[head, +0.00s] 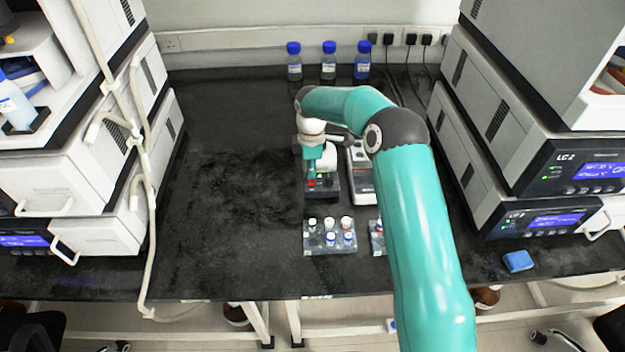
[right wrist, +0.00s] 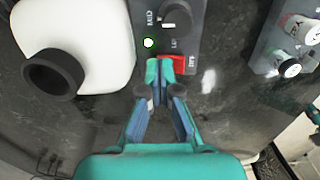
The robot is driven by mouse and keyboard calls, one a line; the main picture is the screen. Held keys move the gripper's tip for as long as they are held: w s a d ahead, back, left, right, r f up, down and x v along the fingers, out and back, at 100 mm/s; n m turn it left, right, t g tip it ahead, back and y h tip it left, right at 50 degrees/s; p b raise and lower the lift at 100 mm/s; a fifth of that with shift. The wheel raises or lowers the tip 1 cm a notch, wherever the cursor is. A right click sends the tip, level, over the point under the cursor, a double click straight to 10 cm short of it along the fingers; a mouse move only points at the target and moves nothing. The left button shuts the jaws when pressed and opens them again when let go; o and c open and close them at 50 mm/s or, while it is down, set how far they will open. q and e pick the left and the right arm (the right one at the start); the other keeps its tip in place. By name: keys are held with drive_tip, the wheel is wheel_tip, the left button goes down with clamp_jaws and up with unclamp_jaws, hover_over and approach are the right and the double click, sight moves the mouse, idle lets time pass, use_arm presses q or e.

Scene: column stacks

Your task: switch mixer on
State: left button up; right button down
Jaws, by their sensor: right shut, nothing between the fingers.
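The mixer (head: 328,188) stands on the dark bench, a small dark unit with a white upper part, partly hidden behind my right gripper (head: 311,178). In the right wrist view its grey front panel (right wrist: 200,28) shows a round black knob (right wrist: 177,17), a lit green lamp (right wrist: 149,43) and a red switch (right wrist: 173,63). My right gripper (right wrist: 159,68) is shut and empty, its fingertips right at the red switch. I cannot tell whether they touch it. The tips cover part of the switch. My left gripper is not in view.
A vial rack (head: 312,248) stands in front of the mixer, and another (head: 375,250) is partly behind my right arm. A white device (head: 358,185) stands close on the mixer's right. Blue-capped bottles (head: 328,66) stand at the back. The bench's left middle is clear.

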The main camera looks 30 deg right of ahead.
drive_tip(key=shift+r+p, duration=1.4)
drive_tip(key=shift+r, duration=0.95)
drive_tip(key=shift+f, duration=0.1)
